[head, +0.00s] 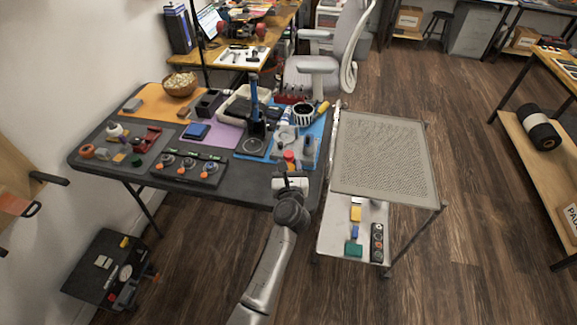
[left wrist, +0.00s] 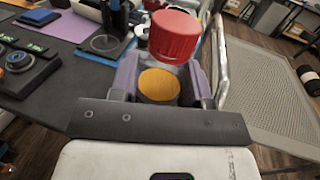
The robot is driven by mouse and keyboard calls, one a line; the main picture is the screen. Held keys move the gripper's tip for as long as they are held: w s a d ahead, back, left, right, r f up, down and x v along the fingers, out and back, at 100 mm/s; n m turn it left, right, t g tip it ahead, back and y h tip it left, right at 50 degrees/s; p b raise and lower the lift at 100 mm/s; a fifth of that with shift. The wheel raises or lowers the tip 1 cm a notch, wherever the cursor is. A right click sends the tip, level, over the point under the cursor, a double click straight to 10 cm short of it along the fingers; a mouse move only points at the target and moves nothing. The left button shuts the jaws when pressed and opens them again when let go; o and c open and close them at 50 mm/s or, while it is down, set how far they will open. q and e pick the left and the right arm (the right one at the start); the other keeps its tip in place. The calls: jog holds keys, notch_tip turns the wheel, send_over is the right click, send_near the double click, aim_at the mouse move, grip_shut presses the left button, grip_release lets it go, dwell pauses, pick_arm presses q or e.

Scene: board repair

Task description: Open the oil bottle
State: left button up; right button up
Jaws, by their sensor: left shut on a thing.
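The oil bottle's red ribbed cap (left wrist: 175,36) is in the upper middle of the left wrist view, and it also shows small in the head view (head: 289,155). A clear part and a round orange area (left wrist: 159,86), which looks like the oil, show below the cap. My left gripper (left wrist: 160,80) has its purple fingers on both sides of this lower part, shut on the bottle, with the cap beyond the fingers. In the head view my left gripper (head: 290,178) is at the table's front right edge. Whether the cap is seated or loose, I cannot tell. My right gripper is not in view.
The dark table (head: 250,190) holds a knob panel (head: 187,170), a black stand (head: 255,125), a blue mat (head: 250,148) and a striped cup (head: 303,113). A cart with a perforated top (head: 385,155) stands close on the right; its top is clear.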

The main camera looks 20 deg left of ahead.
pick_arm(q)
grip_shut()
